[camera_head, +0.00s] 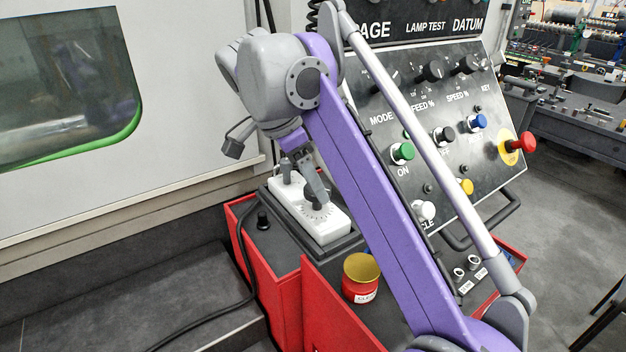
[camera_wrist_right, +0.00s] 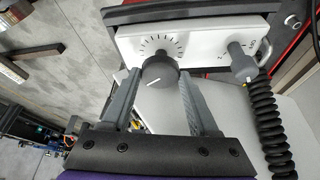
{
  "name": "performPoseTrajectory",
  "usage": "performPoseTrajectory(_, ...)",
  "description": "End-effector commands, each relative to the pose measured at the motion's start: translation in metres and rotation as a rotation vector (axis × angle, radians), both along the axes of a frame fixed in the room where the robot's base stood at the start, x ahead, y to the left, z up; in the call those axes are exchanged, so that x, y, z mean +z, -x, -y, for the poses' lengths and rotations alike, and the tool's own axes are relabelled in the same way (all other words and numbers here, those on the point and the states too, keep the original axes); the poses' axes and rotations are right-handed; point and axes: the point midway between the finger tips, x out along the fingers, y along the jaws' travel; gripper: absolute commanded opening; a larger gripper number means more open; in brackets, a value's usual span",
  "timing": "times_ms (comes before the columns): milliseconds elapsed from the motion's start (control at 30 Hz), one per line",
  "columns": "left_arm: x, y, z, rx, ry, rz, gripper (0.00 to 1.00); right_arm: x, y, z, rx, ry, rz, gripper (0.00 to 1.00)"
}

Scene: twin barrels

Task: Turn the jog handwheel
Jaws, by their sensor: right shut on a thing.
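The jog handwheel (camera_wrist_right: 160,73) is a dark round knob with a white pointer line, set on a white pendant box (camera_wrist_right: 208,43) with dial ticks around it. In the head view the pendant box (camera_head: 338,229) lies on top of the red cabinet. My right gripper (camera_wrist_right: 158,78) reaches down to the handwheel, with one finger on each side, shut on it. In the head view the right gripper (camera_head: 317,197) hides most of the handwheel. A smaller grey selector knob (camera_wrist_right: 241,58) sits on the same box. My left gripper is not in view.
The sloped control panel (camera_head: 460,185) with buttons stands beside my right arm. A red emergency stop (camera_head: 522,143) sticks out at its right. A red tin (camera_head: 361,284) stands near the pendant box. A coiled cable (camera_wrist_right: 270,135) hangs from the box.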

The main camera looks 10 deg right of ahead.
Motion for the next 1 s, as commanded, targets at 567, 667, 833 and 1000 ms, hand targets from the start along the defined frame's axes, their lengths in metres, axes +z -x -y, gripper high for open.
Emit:
performPoseTrajectory(567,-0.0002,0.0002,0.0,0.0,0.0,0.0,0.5,-0.0008,-0.0006,-0.0005,-0.062,-0.002,-0.001,0.05)
performPoseTrajectory(667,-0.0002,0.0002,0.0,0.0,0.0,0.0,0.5,-0.0008,-0.0006,-0.0005,-0.061,-0.003,-0.001,0.05)
performPoseTrajectory(833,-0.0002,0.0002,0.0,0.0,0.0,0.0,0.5,-0.0007,-0.0005,-0.0004,-0.061,-0.002,-0.001,0.89)
performPoseTrajectory(1000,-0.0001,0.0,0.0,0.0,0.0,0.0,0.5,-0.0004,-0.0006,-0.0003,-0.061,-0.001,-0.001,0.91)
